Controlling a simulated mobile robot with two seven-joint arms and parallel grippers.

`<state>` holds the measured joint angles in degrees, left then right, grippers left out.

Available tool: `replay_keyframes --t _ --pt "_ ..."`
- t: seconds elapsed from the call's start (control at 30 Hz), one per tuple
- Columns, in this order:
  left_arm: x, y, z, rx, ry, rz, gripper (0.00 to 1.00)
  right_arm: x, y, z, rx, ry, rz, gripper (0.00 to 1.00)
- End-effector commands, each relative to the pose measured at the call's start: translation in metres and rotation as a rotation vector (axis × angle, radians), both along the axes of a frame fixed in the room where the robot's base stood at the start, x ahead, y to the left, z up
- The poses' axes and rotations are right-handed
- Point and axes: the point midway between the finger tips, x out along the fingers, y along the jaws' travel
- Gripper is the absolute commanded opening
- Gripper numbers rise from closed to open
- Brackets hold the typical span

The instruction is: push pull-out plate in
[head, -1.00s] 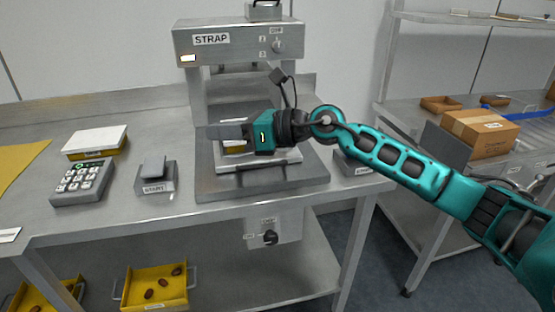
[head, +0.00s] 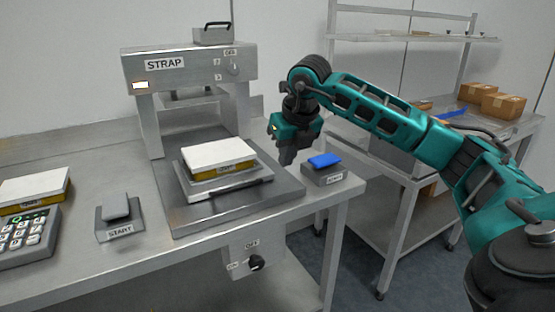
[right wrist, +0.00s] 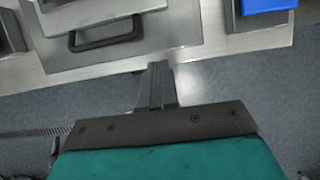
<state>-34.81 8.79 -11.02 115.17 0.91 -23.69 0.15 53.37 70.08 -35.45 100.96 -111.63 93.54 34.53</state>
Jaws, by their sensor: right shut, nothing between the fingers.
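The pull-out plate (head: 250,189) is a pale metal plate over the grey base (head: 190,225) of the STRAP machine (head: 190,62). A yellow box with a white top (head: 218,156) rests on it. My right gripper (head: 287,158) is shut and empty, pointing down to the right of the plate, apart from it in the head view. In the right wrist view its fingers (right wrist: 157,88) are together in front of a metal edge. A black handle (right wrist: 105,38) on grey metal shows there; I cannot tell if it belongs to the plate. My left gripper is out of view.
A box with a blue button (head: 325,160) stands close right of my right gripper. A knob panel (head: 252,262) hangs below the table front.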

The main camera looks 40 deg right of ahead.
Motion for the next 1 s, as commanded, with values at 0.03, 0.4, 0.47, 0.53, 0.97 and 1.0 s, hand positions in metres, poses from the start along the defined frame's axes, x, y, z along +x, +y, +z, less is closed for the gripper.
replay_keyframes --t 0.03,0.4,0.47,0.53,0.97,1.0 --pt "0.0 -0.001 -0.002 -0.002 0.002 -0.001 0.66 0.003 0.0 -0.012 0.002 0.005 0.001 0.0" --pt "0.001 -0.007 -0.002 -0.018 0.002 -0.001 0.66 0.036 -0.007 -0.075 0.005 -0.004 0.004 0.0" --pt "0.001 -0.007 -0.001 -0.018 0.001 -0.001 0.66 0.045 -0.008 -0.074 0.006 -0.004 0.004 0.0" --pt "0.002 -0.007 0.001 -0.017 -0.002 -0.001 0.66 0.052 -0.01 -0.075 0.005 -0.002 0.004 0.0" --pt "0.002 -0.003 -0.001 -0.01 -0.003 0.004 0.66 0.068 -0.015 -0.075 0.003 -0.001 0.006 0.0" --pt "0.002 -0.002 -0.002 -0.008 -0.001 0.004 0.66 0.068 -0.015 -0.075 0.002 0.0 0.006 0.0"
